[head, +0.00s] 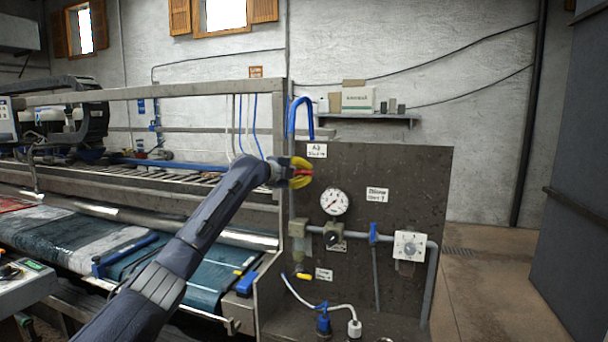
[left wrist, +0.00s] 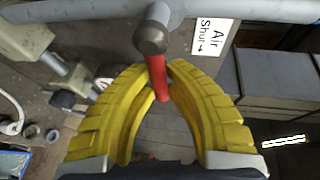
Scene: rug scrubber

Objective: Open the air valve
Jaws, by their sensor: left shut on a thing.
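The air valve's red handle (left wrist: 158,80) hangs from a grey stem (left wrist: 151,38) on a horizontal grey pipe (left wrist: 90,12) in the left wrist view. My left gripper (left wrist: 161,72) has its yellow fingertips closed on both sides of the handle. In the head view my left gripper (head: 306,172) is at the upper left of the dark panel (head: 420,180), with a bit of the red handle between its fingers. A white label (left wrist: 212,37) reading "Air Shut" with an arrow sits beside the valve. The same label (head: 317,151) shows above the gripper in the head view. My right gripper is not in view.
A round gauge (head: 334,202) sits below and right of the gripper. A regulator (head: 300,230) and a dial box (head: 410,245) join the lower pipe. The rug machine (head: 180,92) fills the left. Open floor (head: 500,290) lies to the right.

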